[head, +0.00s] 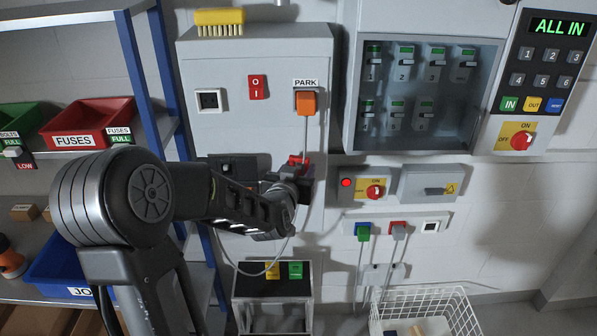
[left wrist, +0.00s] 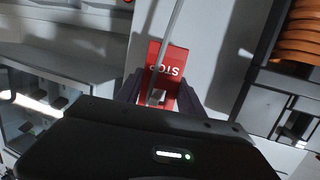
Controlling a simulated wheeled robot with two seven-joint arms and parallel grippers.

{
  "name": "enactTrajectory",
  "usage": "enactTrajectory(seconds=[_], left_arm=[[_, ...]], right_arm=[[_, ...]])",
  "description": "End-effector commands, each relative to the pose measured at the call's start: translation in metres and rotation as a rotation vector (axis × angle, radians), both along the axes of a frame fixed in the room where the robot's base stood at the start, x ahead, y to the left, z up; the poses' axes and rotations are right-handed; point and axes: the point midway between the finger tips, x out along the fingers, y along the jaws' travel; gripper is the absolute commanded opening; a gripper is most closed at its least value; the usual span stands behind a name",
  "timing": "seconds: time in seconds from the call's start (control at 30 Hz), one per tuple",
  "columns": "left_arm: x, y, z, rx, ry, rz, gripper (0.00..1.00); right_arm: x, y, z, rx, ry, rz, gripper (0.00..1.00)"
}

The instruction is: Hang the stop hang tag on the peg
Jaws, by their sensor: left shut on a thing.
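The red stop hang tag (left wrist: 172,58) is between the fingers of my left gripper (left wrist: 160,92) in the left wrist view, its STOP lettering upside down. In the head view only a small red part of the tag (head: 298,160) shows above my left gripper (head: 301,176), in front of the lower right of the grey cabinet. The gripper is shut on the tag. A thin grey cord or rod (left wrist: 172,30) crosses in front of the tag in the left wrist view. I cannot pick out the peg; my arm hides part of the cabinet. My right gripper is not in view.
The grey cabinet (head: 260,62) carries an orange plug (head: 306,103) under the PARK label, with a cord hanging towards my gripper. A switch box with a red knob (head: 375,191) is close on the right. Shelves with bins stand left.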

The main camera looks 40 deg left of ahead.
Motion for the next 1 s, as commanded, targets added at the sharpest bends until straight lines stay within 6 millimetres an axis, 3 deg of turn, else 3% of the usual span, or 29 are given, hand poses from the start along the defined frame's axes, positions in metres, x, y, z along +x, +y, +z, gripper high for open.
enactTrajectory(seconds=[0.43, 0.47, 0.73, 1.0], left_arm=[[0.0009, 0.0031, 0.0017, 0.002, -0.004, 0.005, 0.0], [0.0009, 0.0031, 0.0017, 0.002, -0.005, 0.005, 0.47], [0.0007, 0.0043, 0.0024, 0.003, -0.005, 0.007, 0.69], [-0.0002, 0.0065, 0.0024, 0.003, -0.006, 0.012, 0.7]], right_arm=[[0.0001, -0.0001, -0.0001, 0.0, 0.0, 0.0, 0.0], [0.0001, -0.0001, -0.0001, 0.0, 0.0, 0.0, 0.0], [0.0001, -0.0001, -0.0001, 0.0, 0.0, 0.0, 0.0], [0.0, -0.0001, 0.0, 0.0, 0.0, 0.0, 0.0]])
